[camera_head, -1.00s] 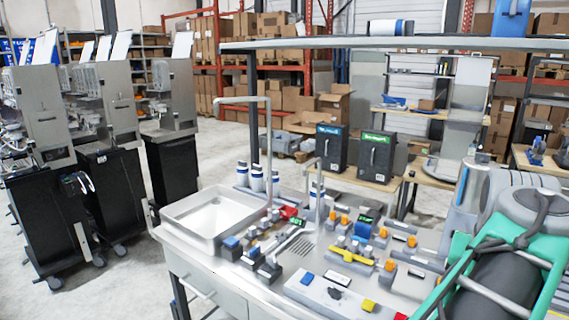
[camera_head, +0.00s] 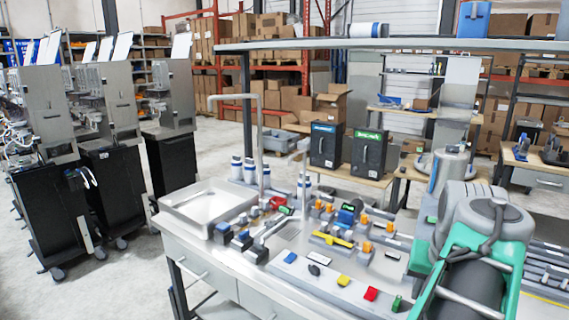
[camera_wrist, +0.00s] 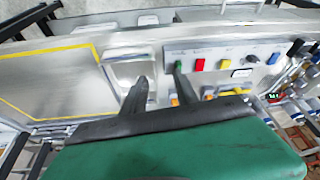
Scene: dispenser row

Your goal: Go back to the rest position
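My gripper (camera_wrist: 158,82) shows in the wrist view. Its two dark fingers are apart, with nothing seen between them, above the bench top. A strip with a green, a red, a yellow and a blue block lies just beyond and right of the fingers. In the head view my green and grey arm fills the lower right, and the gripper itself is not seen. The steel workbench (camera_head: 240,268) stands in front of me. The red block (camera_head: 371,294) and the yellow block (camera_head: 343,281) sit near its front edge.
A sink basin (camera_head: 208,203) with a tall tap is at the bench's left end. An overhead shelf (camera_head: 420,45) spans above the bench. Black wheeled dispenser carts (camera_head: 105,195) stand left. Two dark boxes (camera_head: 326,145) stand on a table behind. The floor between carts and bench is clear.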

